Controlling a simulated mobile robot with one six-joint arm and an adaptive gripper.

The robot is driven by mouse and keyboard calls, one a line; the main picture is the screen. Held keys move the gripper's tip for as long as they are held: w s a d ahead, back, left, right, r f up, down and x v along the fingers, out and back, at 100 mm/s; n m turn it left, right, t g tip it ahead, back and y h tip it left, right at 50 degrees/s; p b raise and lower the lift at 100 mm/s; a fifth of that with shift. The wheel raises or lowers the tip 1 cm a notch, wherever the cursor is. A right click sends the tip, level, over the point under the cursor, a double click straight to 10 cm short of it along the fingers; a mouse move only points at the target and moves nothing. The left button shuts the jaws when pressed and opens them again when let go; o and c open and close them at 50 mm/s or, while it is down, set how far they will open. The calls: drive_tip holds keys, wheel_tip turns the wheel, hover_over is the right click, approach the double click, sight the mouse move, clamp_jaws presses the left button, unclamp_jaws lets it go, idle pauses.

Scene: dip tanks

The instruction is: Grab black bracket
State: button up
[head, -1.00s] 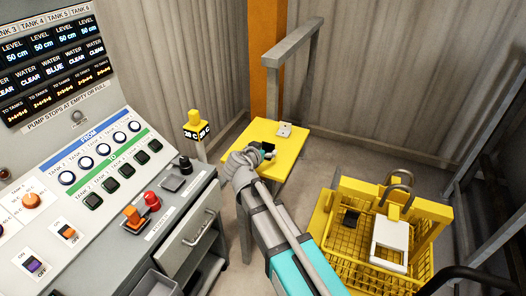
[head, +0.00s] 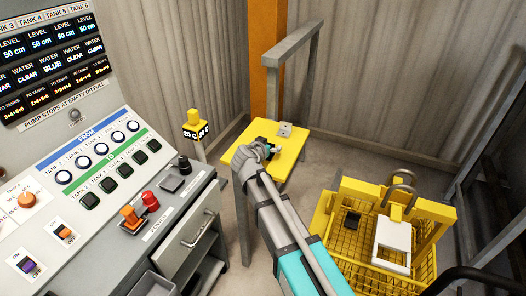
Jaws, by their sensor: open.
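My gripper (head: 268,148) is over the front left part of the small yellow table (head: 291,168). It is open, and the grey wrist hides part of it. A small dark piece shows right at the fingers; I cannot tell whether it is a black bracket or part of the gripper. A black piece (head: 352,220), possibly a bracket, sits in the left part of the yellow wire basket (head: 349,250), well to the right of my gripper.
A small light grey piece (head: 285,130) lies on the back of the table. A white plate (head: 391,247) is in the basket. A grey frame (head: 310,75) rises behind the table. The control console (head: 110,190) and drawer cabinet (head: 190,235) stand at the left.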

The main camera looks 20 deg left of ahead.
drive_tip(key=c, duration=1.3)
drive_tip(key=shift+o, duration=0.2)
drive_tip(key=shift+r, duration=0.1)
wheel_tip(320, 180, up, 3)
drive_tip(key=p, duration=0.3)
drive_tip(key=s+d+r+p, duration=0.3)
drive_tip(key=s+r+p, duration=0.2)
drive_tip(key=s, duration=0.1)
drive_tip(key=s+d+r+p, duration=0.2)
drive_tip(key=s+r+p, duration=0.2)
drive_tip(key=s+p, duration=0.1)
drive_tip(key=shift+s+d+r, duration=0.4)
drive_tip(key=shift+s, duration=0.5)
